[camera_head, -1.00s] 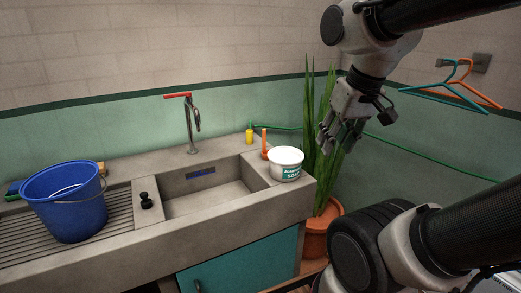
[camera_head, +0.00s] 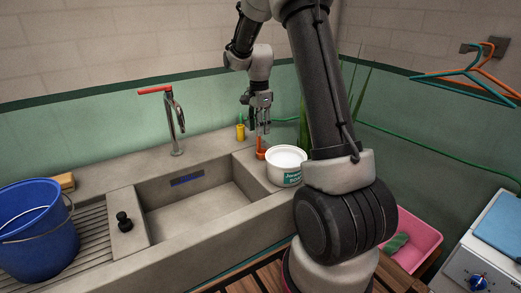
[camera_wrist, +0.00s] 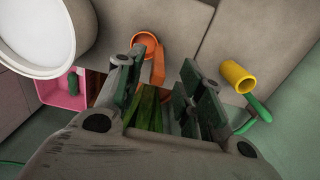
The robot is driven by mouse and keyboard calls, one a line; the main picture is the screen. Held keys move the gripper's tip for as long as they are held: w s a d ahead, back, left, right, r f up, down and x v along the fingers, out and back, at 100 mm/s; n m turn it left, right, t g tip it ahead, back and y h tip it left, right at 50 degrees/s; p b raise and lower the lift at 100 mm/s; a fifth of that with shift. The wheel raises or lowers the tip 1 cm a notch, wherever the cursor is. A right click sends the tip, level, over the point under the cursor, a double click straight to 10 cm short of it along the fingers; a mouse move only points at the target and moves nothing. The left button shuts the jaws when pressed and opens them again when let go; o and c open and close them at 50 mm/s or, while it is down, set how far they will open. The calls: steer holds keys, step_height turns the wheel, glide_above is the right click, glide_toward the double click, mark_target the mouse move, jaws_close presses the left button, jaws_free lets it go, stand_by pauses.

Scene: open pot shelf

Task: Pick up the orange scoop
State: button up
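The orange scoop (camera_head: 260,153) stands on the sink's back right ledge, close to the white soap tub (camera_head: 285,166). My gripper (camera_head: 262,128) is above it, pointing down, with its fingers apart. In the wrist view the round orange cup of the scoop (camera_wrist: 147,41) shows beyond the left fingertip. Its handle lies in the gap between the two fingers of my gripper (camera_wrist: 161,80), nearer the left finger. I see no clear contact between the fingers and the scoop.
A yellow item with a green part (camera_wrist: 238,77) stands right of the fingers in the wrist view. The white tub's rim (camera_wrist: 77,42) is close on the left. A faucet (camera_head: 175,120) and blue bucket (camera_head: 36,235) are farther left. The basin is open.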

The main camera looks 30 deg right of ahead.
mark_target(259, 142)
steer(key=f, duration=0.6)
steer(key=shift+s+a+f, duration=0.2)
steer(key=shift+f, duration=0.1)
jaws_close()
